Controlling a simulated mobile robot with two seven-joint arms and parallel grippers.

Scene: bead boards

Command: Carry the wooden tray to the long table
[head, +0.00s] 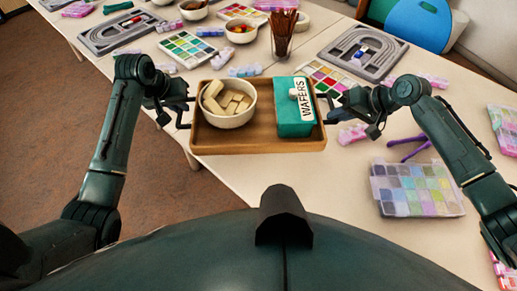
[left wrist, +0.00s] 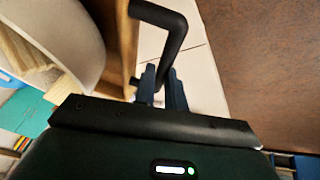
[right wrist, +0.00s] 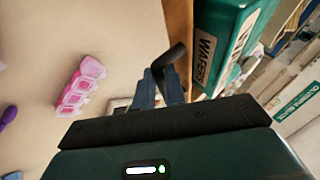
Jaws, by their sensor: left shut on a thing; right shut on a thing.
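The brown wooden tray (head: 258,146) is in front of me in the head view, over the near part of the long table (head: 250,176). It carries a cream bowl (head: 229,121) of wafer pieces and a teal box (head: 293,129) marked WAFERS. My left gripper (head: 188,111) is shut on the tray's left black handle, which shows in the left wrist view (left wrist: 172,22). My right gripper (head: 331,108) is shut on the right handle, seen in the right wrist view (right wrist: 174,56). I cannot tell whether the tray's underside touches the table.
Behind the tray stand a paint palette (head: 188,48), a glass of brown sticks (head: 283,46) and grey bead boards (head: 362,52). A clear bead box (head: 416,189) and purple thing (head: 406,146) lie to the right. Brown floor (head: 60,120) is left.

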